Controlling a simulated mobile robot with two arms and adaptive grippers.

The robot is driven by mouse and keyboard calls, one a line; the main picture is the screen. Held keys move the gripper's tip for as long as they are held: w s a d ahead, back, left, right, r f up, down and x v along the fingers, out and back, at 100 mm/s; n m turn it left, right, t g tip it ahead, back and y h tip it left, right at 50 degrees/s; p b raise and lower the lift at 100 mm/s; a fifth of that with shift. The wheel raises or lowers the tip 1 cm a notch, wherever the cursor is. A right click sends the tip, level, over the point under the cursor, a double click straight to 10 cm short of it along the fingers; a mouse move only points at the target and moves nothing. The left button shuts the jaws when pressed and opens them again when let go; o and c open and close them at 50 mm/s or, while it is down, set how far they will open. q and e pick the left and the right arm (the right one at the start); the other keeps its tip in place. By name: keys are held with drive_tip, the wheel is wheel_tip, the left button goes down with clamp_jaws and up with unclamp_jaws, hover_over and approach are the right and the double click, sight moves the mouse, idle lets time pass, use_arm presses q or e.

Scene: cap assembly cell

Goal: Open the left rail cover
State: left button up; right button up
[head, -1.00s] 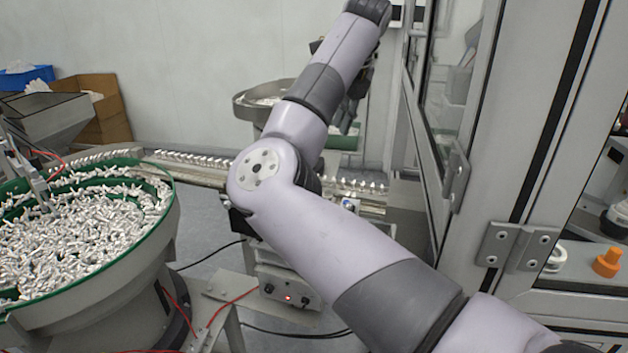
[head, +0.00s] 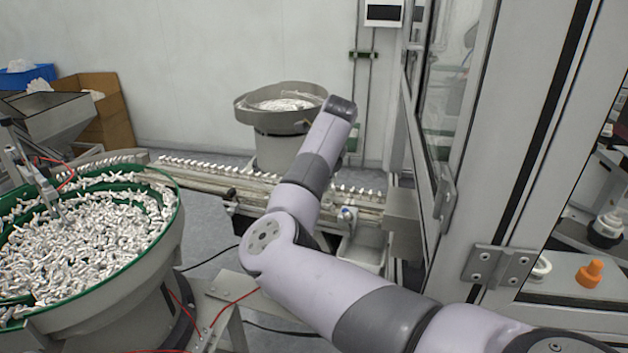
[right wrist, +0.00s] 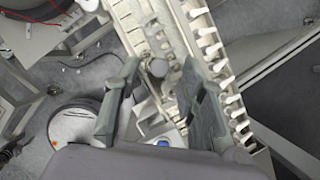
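The rail (head: 240,180) runs across the middle of the head view with a row of white parts along it; my right arm covers part of it. In the right wrist view, the rail (right wrist: 130,28) runs diagonally, with the white parts on its right side. A grey cylindrical knob (right wrist: 158,67) shows at the rail, between and beyond the fingertips. My right gripper (right wrist: 157,78) is open and empty above the rail; contact with the knob is not visible. I cannot clearly make out the cover's outline. In the head view my right gripper is hidden behind the arm. My left gripper is not in view.
A green-rimmed bowl feeder (head: 90,235) full of white parts stands at left. A grey bowl feeder (head: 280,105) stands behind the rail. A framed glass-door cabinet (head: 505,150) closes off the right side. Cardboard boxes (head: 100,110) stand at back left.

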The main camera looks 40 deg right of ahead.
drive_tip(key=shift+w+f, duration=0.2)
drive_tip(key=shift+f, duration=0.25)
clamp_jaws()
idle(0.6)
